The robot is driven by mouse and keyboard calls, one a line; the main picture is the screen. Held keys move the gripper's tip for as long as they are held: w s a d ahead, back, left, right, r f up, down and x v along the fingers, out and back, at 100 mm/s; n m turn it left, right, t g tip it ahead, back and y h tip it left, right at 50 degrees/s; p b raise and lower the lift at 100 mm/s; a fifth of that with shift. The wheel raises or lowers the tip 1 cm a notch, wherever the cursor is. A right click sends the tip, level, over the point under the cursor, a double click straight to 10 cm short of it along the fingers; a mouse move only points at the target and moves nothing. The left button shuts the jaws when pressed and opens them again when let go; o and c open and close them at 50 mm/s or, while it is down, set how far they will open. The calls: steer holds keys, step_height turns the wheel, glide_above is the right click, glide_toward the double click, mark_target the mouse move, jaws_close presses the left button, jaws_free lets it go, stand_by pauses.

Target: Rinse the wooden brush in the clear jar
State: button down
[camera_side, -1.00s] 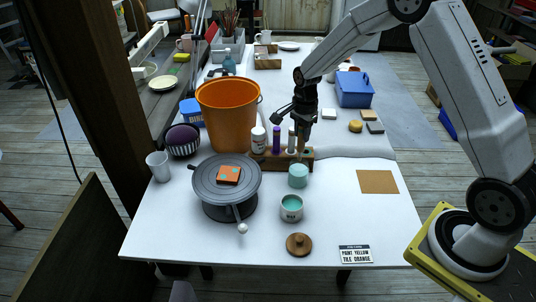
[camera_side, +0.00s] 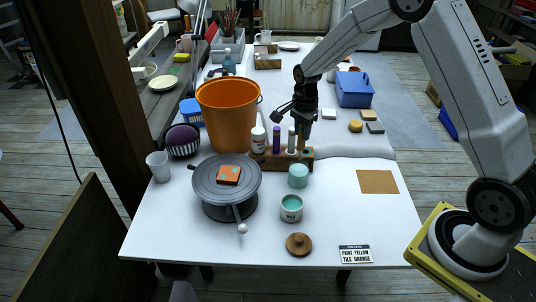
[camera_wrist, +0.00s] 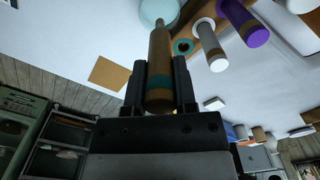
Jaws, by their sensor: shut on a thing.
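My gripper (camera_side: 302,120) is shut on the wooden brush (camera_wrist: 159,62), which has a brown handle with a teal band. In the side view the brush (camera_side: 301,140) hangs downward just over or behind the wooden rack (camera_side: 270,160). In the wrist view its far end overlaps a pale blue-green round jar (camera_wrist: 152,13); I cannot tell whether it touches. A teal-ringed hole (camera_wrist: 182,47) in the rack shows empty beside the brush. In the side view a pale blue-green jar (camera_side: 298,176) stands in front of the rack; it may be the clear jar. The bristles are not clearly visible.
An orange bucket (camera_side: 228,112) and grey turntable (camera_side: 210,186) stand left. An open teal-filled jar (camera_side: 291,207) and wooden lid (camera_side: 298,243) are in front.

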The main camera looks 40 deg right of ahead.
steer(key=shift+r, duration=0.1)
steer(key=shift+r, duration=1.4)
